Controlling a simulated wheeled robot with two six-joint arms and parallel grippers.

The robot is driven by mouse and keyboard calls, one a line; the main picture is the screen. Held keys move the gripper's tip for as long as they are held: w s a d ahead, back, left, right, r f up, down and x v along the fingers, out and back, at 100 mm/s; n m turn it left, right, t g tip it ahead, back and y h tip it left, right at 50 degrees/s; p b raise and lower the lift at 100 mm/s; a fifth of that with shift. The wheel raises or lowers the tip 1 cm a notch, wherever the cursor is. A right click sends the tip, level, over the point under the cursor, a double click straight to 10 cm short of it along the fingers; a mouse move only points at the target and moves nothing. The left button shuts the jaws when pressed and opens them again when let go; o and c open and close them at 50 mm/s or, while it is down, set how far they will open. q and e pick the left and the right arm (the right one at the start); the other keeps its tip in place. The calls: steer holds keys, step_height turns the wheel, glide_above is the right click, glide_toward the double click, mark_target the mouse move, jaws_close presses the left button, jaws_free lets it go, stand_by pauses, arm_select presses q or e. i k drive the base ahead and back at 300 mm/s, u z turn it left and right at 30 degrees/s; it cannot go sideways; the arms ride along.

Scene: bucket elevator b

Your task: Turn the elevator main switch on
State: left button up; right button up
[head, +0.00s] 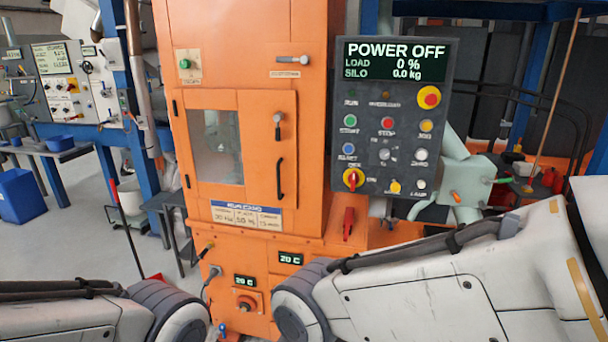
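The control panel (394,125) is a dark grey box on the right of the orange elevator cabinet (246,40). Its display (396,60) reads POWER OFF, load 0 %, silo 0.0 kg. A red rotary switch on a yellow disc (353,179) sits at the panel's lower left and looks like the main switch; its label is too small to read. A red mushroom button on yellow (429,97) is at the upper right. Green, red, yellow, blue, grey and white buttons lie between. My arm links show at the bottom left and right; neither gripper is in view.
The cabinet door has a window (216,146) and black handle (281,179). A red lever (348,223) sticks out below the panel. A pale green machine (462,182) stands right of it. A blue bin (20,195) and tables are at left.

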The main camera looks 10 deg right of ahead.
mark_target(353, 179)
steer(key=z, duration=0.1)
steer(key=i, duration=1)
steer(key=z, duration=0.75)
